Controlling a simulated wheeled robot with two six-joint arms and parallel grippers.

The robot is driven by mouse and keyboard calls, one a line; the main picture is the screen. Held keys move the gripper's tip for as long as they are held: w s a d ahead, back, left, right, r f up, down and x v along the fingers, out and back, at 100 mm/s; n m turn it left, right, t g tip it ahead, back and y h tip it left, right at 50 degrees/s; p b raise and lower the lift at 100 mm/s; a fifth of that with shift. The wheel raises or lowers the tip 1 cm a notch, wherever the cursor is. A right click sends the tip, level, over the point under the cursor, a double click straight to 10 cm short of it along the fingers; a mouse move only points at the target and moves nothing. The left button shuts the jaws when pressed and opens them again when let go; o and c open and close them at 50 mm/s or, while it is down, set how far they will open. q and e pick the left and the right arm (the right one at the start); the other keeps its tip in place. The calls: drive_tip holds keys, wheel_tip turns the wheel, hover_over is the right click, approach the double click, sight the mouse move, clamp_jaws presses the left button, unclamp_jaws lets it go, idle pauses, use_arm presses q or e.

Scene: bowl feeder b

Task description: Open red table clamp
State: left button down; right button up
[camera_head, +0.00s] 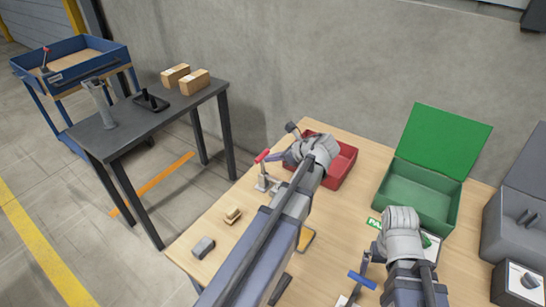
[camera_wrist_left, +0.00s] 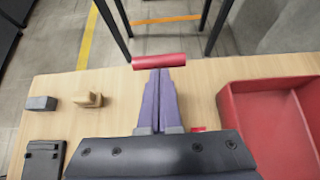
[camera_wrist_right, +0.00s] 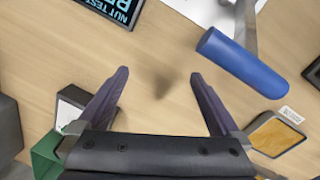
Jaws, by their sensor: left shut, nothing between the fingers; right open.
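The red table clamp (camera_head: 264,182) stands near the wooden table's left edge, with its red handle (camera_head: 262,156) up. The handle also shows in the left wrist view (camera_wrist_left: 159,61), lying crosswise just beyond my left fingertips. My left gripper (camera_wrist_left: 160,73) is shut and empty, its purple fingers pressed together. In that view the fingertips overlap the handle's lower edge; I cannot tell whether they touch it. The rest of the clamp is mostly hidden by the fingers. My right gripper (camera_wrist_right: 159,75) is open and empty above the table, beside a blue clamp handle (camera_wrist_right: 243,63).
A red bin (camera_head: 340,166) stands right of the red clamp. A green open box (camera_head: 418,197) and a grey box (camera_head: 520,228) are further right. A wooden piece (camera_head: 233,215) and a grey block (camera_head: 203,247) lie at the front left. Bare tabletop separates them.

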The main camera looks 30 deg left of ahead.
sight(262, 154)
drive_tip(key=shift+r+p, duration=0.85)
drive_tip(key=shift+r, duration=0.1)
use_arm(q)
drive_tip(key=a+h+p, duration=0.1)
drive_tip(key=a+r+h+p, duration=0.1)
drive_tip(key=p, duration=0.1)
drive_tip(key=a+h+p, duration=0.1)
drive_tip(key=shift+w+a+r+h, duration=0.2)
drive_tip(key=shift+a+r+h, duration=0.1)
drive_tip(key=shift+a, duration=0.1)
drive_tip(key=a+f+h+p, duration=0.1)
drive_tip(key=a+f+h, duration=0.2)
drive_tip(key=a+h, duration=0.3)
drive_tip(key=shift+w+a+f+g+h, duration=0.2)
drive_tip(key=shift+w+a+g+h, duration=0.05)
drive_tip(key=shift+a+g+h, duration=0.15)
use_arm(e)
drive_tip(key=shift+r, duration=2.55)
